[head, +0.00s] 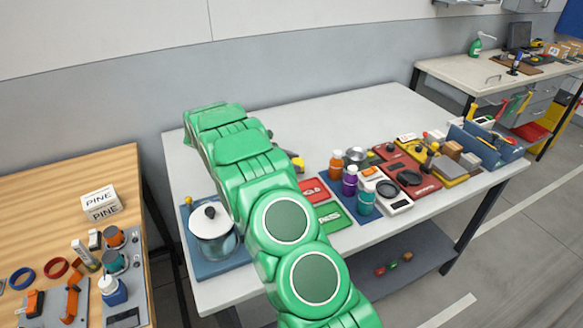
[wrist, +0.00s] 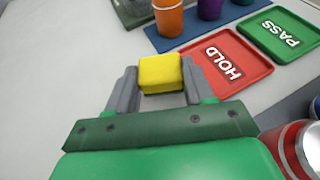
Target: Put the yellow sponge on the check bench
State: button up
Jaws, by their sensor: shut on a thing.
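The yellow sponge (wrist: 160,72) is between the two grey fingers of my gripper (wrist: 160,80) in the wrist view, and the gripper is shut on it. A small yellow part of the sponge (head: 298,163) shows past my green arm in the head view. The sponge is over the white bench top (head: 345,115); I cannot tell how high it is or whether it touches. No label shows which bench is the check bench. The red HOLD tray (wrist: 226,62) and green PASS tray (wrist: 279,34) lie to the right of the sponge. My arm hides most of the gripper in the head view.
A glass pot with a white lid (head: 213,230) stands at the bench's left front. Bottles (head: 349,180), meters and a blue bin (head: 487,145) crowd the right front. A red can (wrist: 292,150) is close to my gripper. The bench's back is clear. A wooden table (head: 40,240) stands left.

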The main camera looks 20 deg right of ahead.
jog(key=shift+f, duration=1.1)
jog(key=o, duration=1)
jog(key=shift+f, duration=0.1)
jog(key=v, duration=1.2)
